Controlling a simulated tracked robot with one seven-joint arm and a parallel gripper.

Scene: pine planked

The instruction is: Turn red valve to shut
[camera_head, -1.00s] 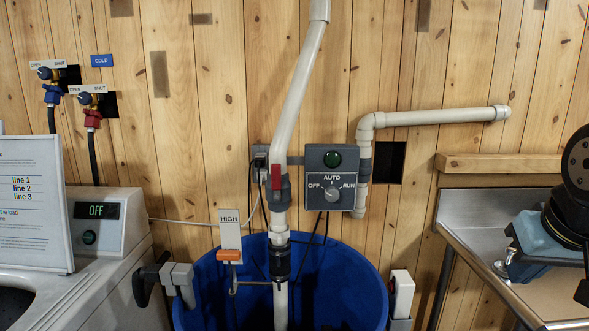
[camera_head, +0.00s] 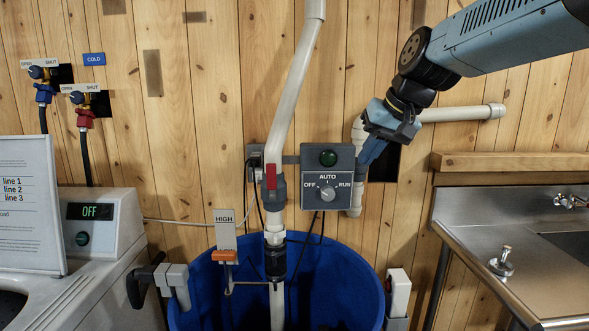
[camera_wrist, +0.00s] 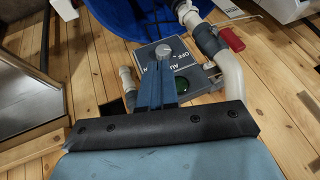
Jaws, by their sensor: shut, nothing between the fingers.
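The red valve (camera_head: 85,118) is on the plank wall at the far left in the head view, with a blue handle (camera_head: 77,97) under a label reading OPEN and SHUT. The handle sits nearer the OPEN side, but its exact setting is too small to tell. A black hose hangs below it. My gripper (camera_head: 361,164) is shut and empty at the right edge of the grey control box, far right of the valve. In the wrist view, the shut fingers (camera_wrist: 163,62) overlap the box. The red valve is not seen there.
A blue-bodied valve (camera_head: 44,92) sits just above left of the red one. A pipe with a red lever (camera_head: 271,175), the control box (camera_head: 327,160) and a blue barrel (camera_head: 340,285) lie between. A washer (camera_head: 110,225) and sign stand below the valves.

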